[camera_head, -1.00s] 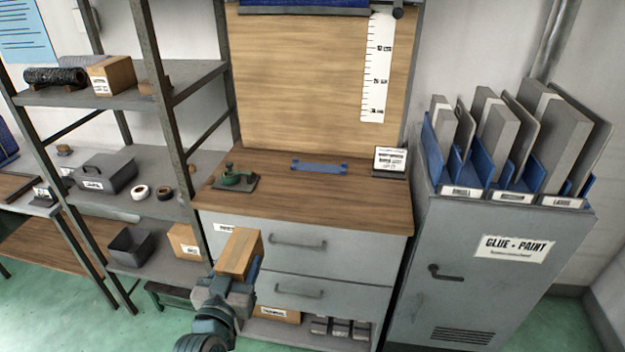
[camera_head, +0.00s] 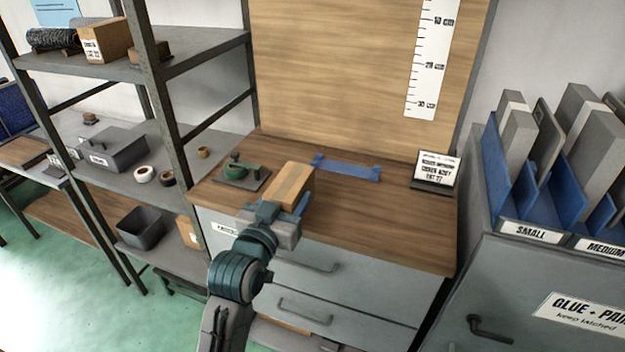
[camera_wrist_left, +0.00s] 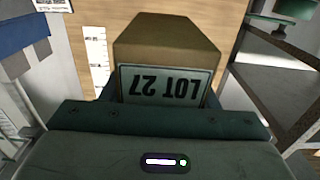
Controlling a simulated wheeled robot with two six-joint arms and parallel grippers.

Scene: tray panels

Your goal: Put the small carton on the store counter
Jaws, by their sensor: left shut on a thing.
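The small carton (camera_head: 290,184) is a brown box held in my left gripper (camera_head: 286,205), which is shut on it. In the head view it appears over the front part of the wooden store counter (camera_head: 390,213); I cannot tell whether it touches the top. In the left wrist view the carton (camera_wrist_left: 165,42) fills the middle, and its label reads LOT 27 upside down. The gripper's fingers are mostly hidden there behind the gripper body. My right gripper is not in view.
On the counter are a green tool on a dark plate (camera_head: 243,176), a blue bracket (camera_head: 346,168) at the back and a small sign (camera_head: 436,170) at the right. Shelving (camera_head: 190,120) stands left, and a grey cabinet (camera_head: 540,290) with blue dividers stands right.

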